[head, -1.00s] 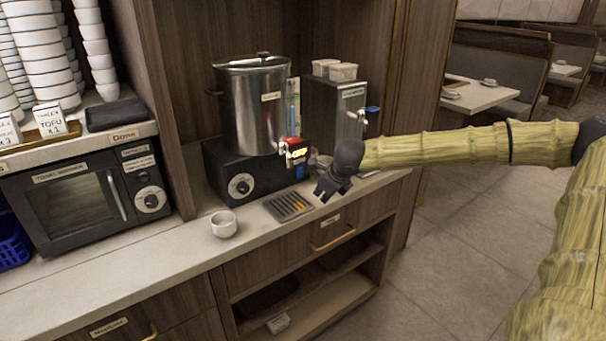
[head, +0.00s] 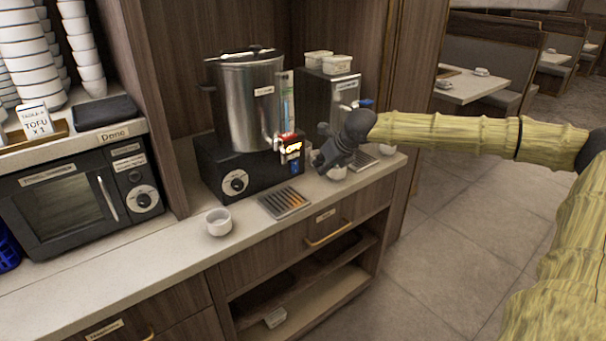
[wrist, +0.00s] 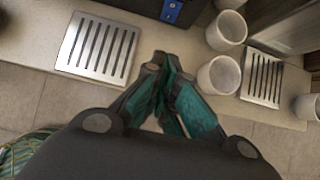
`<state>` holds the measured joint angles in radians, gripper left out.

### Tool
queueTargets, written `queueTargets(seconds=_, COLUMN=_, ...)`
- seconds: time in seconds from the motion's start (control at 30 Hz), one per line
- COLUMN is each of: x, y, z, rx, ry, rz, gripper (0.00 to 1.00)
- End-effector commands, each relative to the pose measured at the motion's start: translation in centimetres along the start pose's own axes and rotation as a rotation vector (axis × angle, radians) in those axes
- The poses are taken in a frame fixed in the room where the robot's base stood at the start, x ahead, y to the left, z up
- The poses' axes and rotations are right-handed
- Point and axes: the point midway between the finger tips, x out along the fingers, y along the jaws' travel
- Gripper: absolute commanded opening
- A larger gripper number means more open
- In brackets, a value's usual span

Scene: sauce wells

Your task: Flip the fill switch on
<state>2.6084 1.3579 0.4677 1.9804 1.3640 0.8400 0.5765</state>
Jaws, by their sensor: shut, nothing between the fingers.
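The steel urn (head: 252,105) stands on a black base (head: 215,170) with a dial at its front. My gripper (head: 318,166) is shut and empty, in front of and to the right of the switch plate. In the wrist view my fingertips (wrist: 160,62) are together, below the blue plate and apart from it.
A drip tray (head: 284,203) lies on the counter below the urn, with a white cup (head: 219,222) to its left. More white cups (wrist: 218,75) and a second drip tray (wrist: 262,78) stand right of my fingers. A steel dispenser (head: 345,95) stands behind my gripper.

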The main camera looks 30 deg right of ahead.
Motion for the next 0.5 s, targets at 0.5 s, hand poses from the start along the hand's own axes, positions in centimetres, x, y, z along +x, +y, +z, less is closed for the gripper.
queueTargets(seconds=0.5, x=4.8, y=-0.2, z=-0.2, rx=0.0, ry=0.004, rz=-0.002, gripper=0.0)
